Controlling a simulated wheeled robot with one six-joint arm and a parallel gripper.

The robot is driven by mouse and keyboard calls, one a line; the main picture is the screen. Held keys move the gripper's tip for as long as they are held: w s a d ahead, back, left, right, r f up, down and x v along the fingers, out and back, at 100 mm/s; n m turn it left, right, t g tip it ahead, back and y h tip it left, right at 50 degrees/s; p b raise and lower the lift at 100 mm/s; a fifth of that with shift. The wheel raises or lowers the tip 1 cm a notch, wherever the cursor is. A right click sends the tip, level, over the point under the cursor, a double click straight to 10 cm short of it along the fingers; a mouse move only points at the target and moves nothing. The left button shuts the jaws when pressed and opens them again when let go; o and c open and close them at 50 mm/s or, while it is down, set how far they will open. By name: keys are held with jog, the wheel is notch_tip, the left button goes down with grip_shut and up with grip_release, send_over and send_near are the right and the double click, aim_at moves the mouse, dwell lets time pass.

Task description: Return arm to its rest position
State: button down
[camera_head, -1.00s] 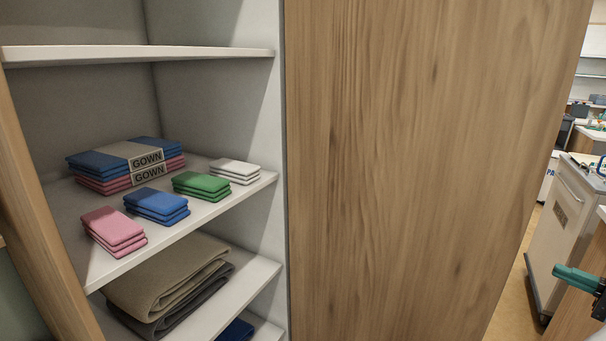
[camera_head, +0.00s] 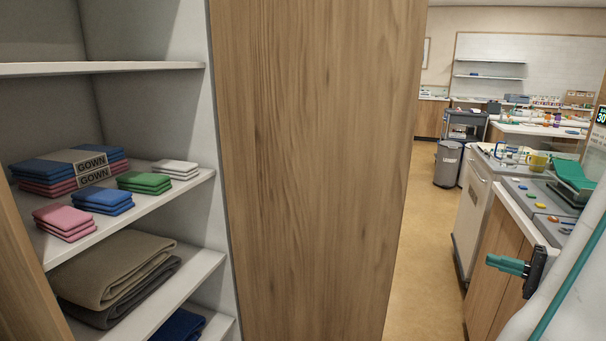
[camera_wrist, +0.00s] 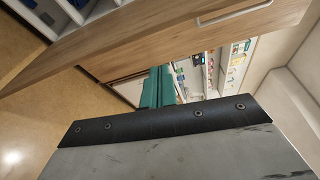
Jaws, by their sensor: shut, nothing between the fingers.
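My gripper (camera_head: 507,265) shows at the lower right of the head view, with teal fingers pointing left and a dark mount behind them. Its fingers are shut with nothing between them. It is in the air, to the right of the wooden cabinet door and clear of the shelves. In the wrist view the teal fingers (camera_wrist: 157,88) are together at the centre, beyond the dark edge of the mount. My white arm shows at the lower right of the head view.
A wooden door (camera_head: 315,170) stands beside the open cabinet. Its shelf (camera_head: 190,189) holds folded cloths and gowns (camera_head: 80,168). A counter (camera_head: 530,215) and white cart (camera_head: 470,205) are near my gripper. A grey bin (camera_head: 447,164) stands farther back. The floor (camera_head: 415,225) between door and cart is clear.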

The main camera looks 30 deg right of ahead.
jog(key=w+a+n+g+y, duration=0.1)
jog(key=w+a+n+g, duration=0.15)
jog(key=a+g, duration=1.4)
jog(key=s+a+r+n+t+h, duration=0.1)
jog(key=a+r+n+h, duration=0.3)
jog(key=a, duration=0.7)
jog(key=s+a+r+n+t+h, duration=0.1)
jog(key=a+r+n+h, duration=0.3)
jog(key=a+n, duration=0.4)
jog(key=s+a+r, duration=0.1)
jog(key=a, duration=0.1)
jog(key=shift+a+r, duration=0.25)
jog(key=shift+a, duration=0.1)
